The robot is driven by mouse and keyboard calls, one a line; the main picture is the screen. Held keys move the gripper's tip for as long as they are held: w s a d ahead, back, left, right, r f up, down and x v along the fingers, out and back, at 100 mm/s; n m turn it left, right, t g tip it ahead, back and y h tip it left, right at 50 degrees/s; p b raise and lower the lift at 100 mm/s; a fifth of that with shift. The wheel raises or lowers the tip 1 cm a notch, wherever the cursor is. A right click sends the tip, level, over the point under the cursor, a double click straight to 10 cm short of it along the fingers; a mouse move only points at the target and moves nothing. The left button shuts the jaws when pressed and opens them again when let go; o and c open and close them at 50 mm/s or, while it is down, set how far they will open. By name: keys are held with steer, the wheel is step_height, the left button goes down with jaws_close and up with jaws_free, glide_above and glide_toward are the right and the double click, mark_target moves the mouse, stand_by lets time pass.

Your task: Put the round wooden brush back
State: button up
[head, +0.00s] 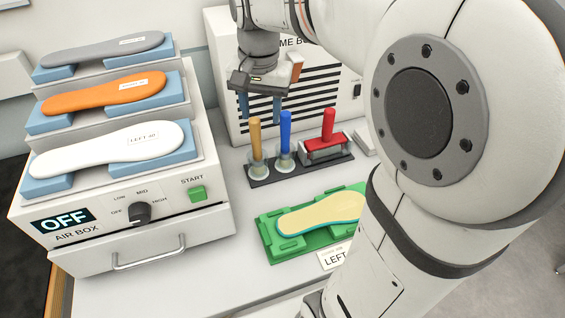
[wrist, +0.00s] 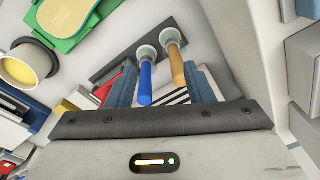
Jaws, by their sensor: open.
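The round wooden brush (head: 255,138), with a tan handle, stands upright at the left end of the dark brush rack (head: 305,172). Its handle also shows in the wrist view (wrist: 178,68), pointing up towards my gripper. My gripper (head: 261,110) is open and empty, with its blue fingers pointing down above the left part of the rack. In the wrist view the wooden handle and a blue handle (wrist: 146,84) both appear between the fingers (wrist: 164,88). I see no contact with either. The brush's bottom is partly hidden in its seat.
A blue-handled brush (head: 285,135) and a red-handled brush (head: 325,135) stand right of it. A box with black slats (head: 230,80) is behind. A green fixture (head: 275,245) holds an insole (head: 320,213) in front. The air box (head: 150,235), bearing several insoles, is at left.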

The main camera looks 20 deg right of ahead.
steer(key=s+f+n+t, duration=0.2)
steer(key=s+f+n, duration=0.4)
steer(key=s, duration=0.8)
steer(key=shift+d+f, duration=0.35)
steer(key=shift+f, duration=0.35)
steer(key=shift+s, duration=0.1)
